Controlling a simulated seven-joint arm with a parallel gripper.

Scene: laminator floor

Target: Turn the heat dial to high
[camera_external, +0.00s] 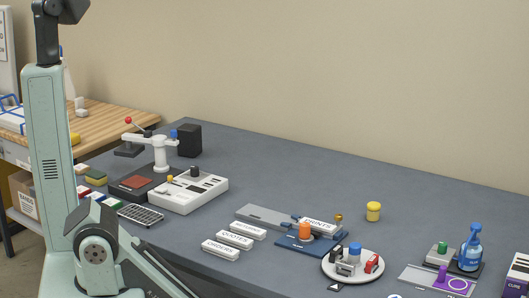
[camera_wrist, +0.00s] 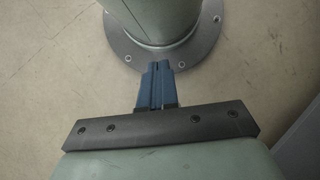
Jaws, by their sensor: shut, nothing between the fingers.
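A white machine with dark slots (camera_external: 205,192) stands on the grey table at the left. It carries a small dark knob (camera_external: 195,171) and a small yellow part. Which part is the heat dial, and where it points, is too small to tell. My gripper (camera_wrist: 157,66) shows in the wrist view with its blue fingers together and nothing between them. The gripper is not visible in the external view.
A white post with a red-balled lever (camera_external: 158,152) and a black box (camera_external: 189,140) stand behind the machine. The back middle of the table is clear.

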